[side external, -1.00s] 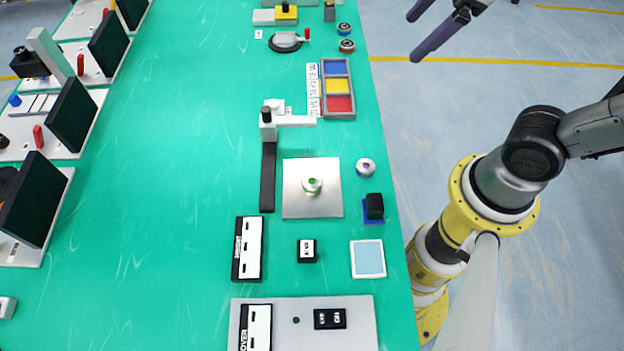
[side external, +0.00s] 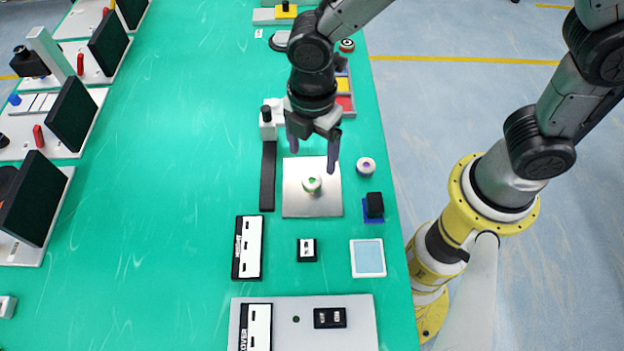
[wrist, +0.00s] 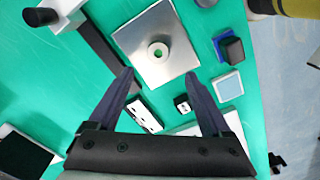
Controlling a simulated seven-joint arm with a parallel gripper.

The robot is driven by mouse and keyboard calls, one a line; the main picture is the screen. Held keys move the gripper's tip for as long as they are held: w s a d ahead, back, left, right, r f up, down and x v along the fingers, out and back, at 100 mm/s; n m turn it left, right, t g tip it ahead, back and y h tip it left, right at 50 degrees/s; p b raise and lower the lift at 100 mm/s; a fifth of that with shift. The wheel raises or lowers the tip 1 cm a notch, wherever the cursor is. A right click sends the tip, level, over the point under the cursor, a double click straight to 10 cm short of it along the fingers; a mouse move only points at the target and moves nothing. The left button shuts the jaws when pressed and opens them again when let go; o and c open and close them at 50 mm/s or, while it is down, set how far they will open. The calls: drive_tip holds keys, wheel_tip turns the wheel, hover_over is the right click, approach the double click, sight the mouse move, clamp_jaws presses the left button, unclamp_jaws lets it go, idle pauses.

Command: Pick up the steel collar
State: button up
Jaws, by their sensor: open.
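The steel collar (side external: 312,184) is a small ring with a hole and a greenish centre. It sits near the middle of a square metal plate (side external: 293,205) on the green bench. In the wrist view the collar (wrist: 158,51) shows as a pale ring on the shiny plate (wrist: 140,35). My gripper (side external: 313,162) is open and empty, above the plate's far part, with its two fingers pointing down. In the wrist view the fingers of my gripper (wrist: 160,78) are spread wide and the collar lies beyond their tips.
A black bar (side external: 268,180) and a white bracket (side external: 270,132) stand left of the plate. A purple-and-white ring (side external: 365,165) and a black block on a blue base (side external: 374,205) lie to the right. A small black switch box (side external: 307,250) is in front. The bench's left middle is clear.

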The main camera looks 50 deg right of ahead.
sight(312, 180)
drive_tip(key=f, duration=0.8)
drive_tip(key=shift+w+d+f, duration=0.2)
drive_tip(key=shift+f, duration=0.2)
clamp_jaws()
